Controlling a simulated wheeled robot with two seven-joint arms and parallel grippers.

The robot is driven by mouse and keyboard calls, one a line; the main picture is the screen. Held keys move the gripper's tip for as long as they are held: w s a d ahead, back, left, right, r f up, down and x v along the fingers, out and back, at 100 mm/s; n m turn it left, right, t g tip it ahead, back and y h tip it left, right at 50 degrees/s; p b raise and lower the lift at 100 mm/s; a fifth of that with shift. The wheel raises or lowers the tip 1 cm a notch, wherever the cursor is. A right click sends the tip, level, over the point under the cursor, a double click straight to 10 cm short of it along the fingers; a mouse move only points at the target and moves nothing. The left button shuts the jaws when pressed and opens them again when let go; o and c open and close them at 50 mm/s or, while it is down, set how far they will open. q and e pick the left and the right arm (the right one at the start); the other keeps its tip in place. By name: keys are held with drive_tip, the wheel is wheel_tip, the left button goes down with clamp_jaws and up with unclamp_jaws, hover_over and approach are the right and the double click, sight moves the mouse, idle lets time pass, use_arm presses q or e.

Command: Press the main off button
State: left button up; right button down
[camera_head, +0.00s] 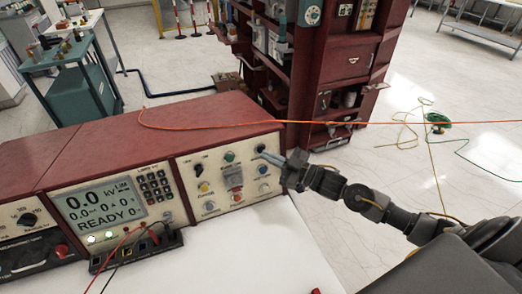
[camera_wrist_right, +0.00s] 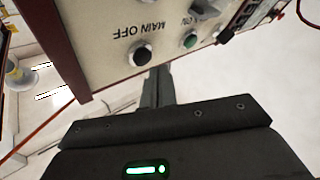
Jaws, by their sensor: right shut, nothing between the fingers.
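The main off button is a round black button, with the label MAIN OFF upside down beside it in the right wrist view (camera_wrist_right: 140,55). In the head view it appears as a dark button (camera_head: 260,148) at the upper right of the cream panel, partly close behind my gripper. My right gripper (camera_head: 264,156) is shut and empty, its fingertips in front of the panel's right side. In the right wrist view the shut fingers (camera_wrist_right: 160,72) point at the panel just beside the black button. I cannot tell whether they touch. My left gripper is not in view.
A green button (camera_head: 229,156) sits left of the black one, with other knobs and lamps below. A display (camera_head: 100,203) reads READY. An orange cable (camera_head: 200,126) crosses the red console top. A white surface (camera_head: 250,255) lies in front. A red shelf (camera_head: 335,70) stands behind.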

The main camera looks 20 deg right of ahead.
drive_tip(key=shift+w, duration=0.15)
idle(0.5)
drive_tip(key=shift+w+f, duration=0.1)
drive_tip(key=shift+w, duration=0.2)
drive_tip(key=shift+w+f, duration=0.1)
drive_tip(key=shift+w, duration=0.3)
idle(0.7)
idle(0.4)
drive_tip(key=shift+s+r+p, duration=0.2)
drive_tip(key=shift+s+p, duration=0.25)
drive_tip(key=shift+s, duration=0.4)
drive_tip(key=shift+s+a+r+p, duration=0.1)
drive_tip(key=shift+s+r+p, duration=0.1)
drive_tip(key=shift+s+p, duration=0.5)
drive_tip(key=shift+s+r+p, duration=0.2)
drive_tip(key=shift+s+p, duration=0.25)
drive_tip(key=shift+s, duration=0.5)
drive_tip(key=shift+s+a+r+p, duration=0.1)
drive_tip(key=shift+s+r+p, duration=0.1)
drive_tip(key=shift+s+p, duration=0.5)
